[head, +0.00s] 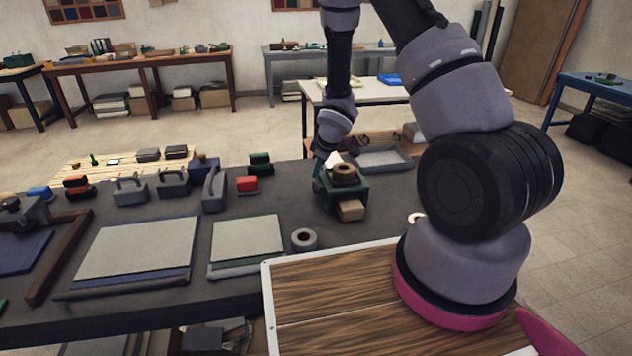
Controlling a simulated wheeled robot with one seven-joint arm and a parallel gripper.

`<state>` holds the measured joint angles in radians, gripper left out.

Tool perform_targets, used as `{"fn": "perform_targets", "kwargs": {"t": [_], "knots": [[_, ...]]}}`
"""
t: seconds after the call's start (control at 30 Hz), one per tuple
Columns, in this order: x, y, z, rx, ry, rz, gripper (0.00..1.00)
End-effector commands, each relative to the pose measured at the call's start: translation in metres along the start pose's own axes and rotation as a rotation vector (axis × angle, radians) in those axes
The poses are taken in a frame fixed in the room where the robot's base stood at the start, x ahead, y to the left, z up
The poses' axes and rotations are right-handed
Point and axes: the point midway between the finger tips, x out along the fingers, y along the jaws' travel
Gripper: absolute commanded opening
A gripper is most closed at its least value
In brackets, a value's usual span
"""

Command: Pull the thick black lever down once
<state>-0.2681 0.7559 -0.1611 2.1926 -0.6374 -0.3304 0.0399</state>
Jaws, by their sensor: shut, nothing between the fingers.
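A small green machine (345,192) stands on the dark bench, with a round tan roll on its top and a tan block at its front. My arm comes down from above, and my gripper (325,160) is at the machine's back left, close to its top. My gripper is small and dark here and looks shut, with nothing seen in it. I cannot make out a thick black lever clearly; part of the machine's left side is hidden by my gripper. Whether they touch, I cannot tell.
The dark bench (150,290) holds two pale flat boards, a grey tape roll (304,239), a red block (247,184) and several grey tools. A grey tray (384,159) lies behind the machine. A dark clamp-like device (22,212) stands far left.

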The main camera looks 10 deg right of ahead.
Motion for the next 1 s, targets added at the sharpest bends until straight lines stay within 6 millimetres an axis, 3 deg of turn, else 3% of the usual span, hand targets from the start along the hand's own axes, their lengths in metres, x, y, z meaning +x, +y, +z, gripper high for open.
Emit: {"fn": "perform_targets", "kwargs": {"t": [1.0], "knots": [[0.0099,-0.0092,0.0105,0.003,-0.01,-0.007,0.0]]}}
